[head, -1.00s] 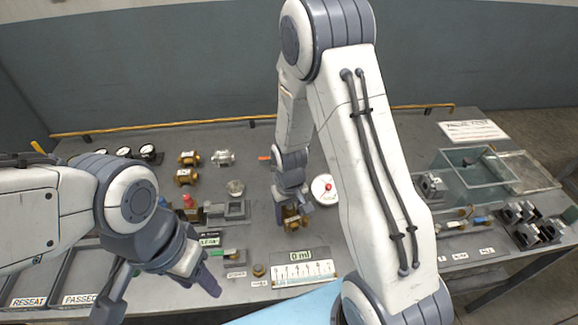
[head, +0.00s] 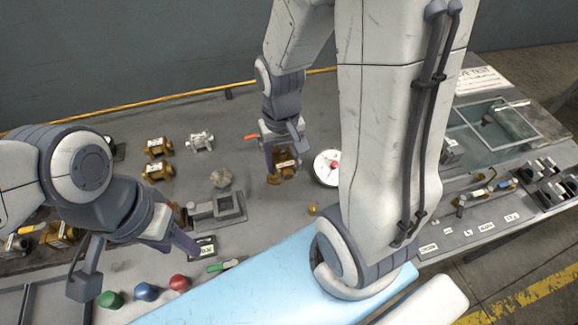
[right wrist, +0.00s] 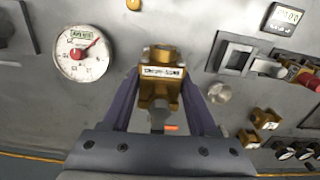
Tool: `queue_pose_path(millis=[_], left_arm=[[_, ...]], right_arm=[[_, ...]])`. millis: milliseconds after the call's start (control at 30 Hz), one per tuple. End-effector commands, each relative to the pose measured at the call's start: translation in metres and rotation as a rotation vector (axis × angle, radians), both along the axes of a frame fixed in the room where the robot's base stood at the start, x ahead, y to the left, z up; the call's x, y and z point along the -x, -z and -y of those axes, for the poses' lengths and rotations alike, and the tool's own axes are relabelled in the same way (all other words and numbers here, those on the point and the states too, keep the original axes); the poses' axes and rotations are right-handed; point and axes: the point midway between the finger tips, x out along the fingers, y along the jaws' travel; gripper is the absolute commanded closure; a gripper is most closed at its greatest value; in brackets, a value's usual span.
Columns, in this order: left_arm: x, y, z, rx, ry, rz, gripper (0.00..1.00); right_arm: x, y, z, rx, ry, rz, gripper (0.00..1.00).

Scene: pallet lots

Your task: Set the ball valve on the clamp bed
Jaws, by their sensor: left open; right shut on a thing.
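My right gripper (head: 283,150) is shut on a brass ball valve (head: 287,165) with a white label. In the right wrist view the brass valve (right wrist: 160,72) sits between the two fingers. The valve appears just above the bench, left of the round gauge; the exact gap is unclear. The clamp bed looks to be the grey framed fixture (head: 222,207), to the left and nearer than the valve. This fixture (right wrist: 236,56) is also in the right wrist view, and nothing shows in it. My left gripper (head: 135,265) is open and empty, left of the fixture.
A round gauge (head: 327,167) stands right of the valve. Brass valves (head: 158,147) and a silver one (head: 201,141) lie at the back left. Green, blue and red knobs (head: 145,291) are at the front left. A glass tank (head: 495,130) stands at the right.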

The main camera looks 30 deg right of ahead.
Motion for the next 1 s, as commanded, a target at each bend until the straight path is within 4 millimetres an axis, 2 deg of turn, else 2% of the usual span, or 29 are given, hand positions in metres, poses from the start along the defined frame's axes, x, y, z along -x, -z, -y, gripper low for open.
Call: queue_pose_path(millis=[33, 167, 367, 467, 533, 800, 1000], left_arm=[[0.0, 0.01, 0.0, 0.0, 0.0, 0.0, 0.5], [0.0, 0.015, 0.0, 0.0, 0.0, 0.0, 0.5], [0.0, 0.001, 0.0, 0.001, 0.0, 0.001, 0.5], [0.0, -0.011, 0.0, 0.001, 0.0, 0.001, 0.5], [0.0, -0.006, 0.0, 0.001, 0.0, 0.001, 0.5], [0.0, -0.012, 0.0, 0.0, 0.0, 0.0, 0.5], [0.0, -0.015, 0.0, 0.0, 0.0, 0.0, 0.5]], right_arm=[[0.007, 0.001, 0.001, 0.001, 0.015, 0.008, 1.0], [0.021, -0.004, 0.001, 0.001, 0.042, 0.003, 1.0], [0.017, -0.004, -0.006, 0.0, 0.047, -0.006, 1.0], [0.007, 0.003, -0.013, 0.0, 0.045, -0.008, 1.0], [-0.007, 0.017, -0.021, 0.0, 0.043, -0.005, 1.0], [-0.055, 0.05, -0.051, 0.001, 0.044, -0.001, 1.0], [-0.072, 0.062, -0.061, 0.0, 0.047, 0.0, 1.0]])
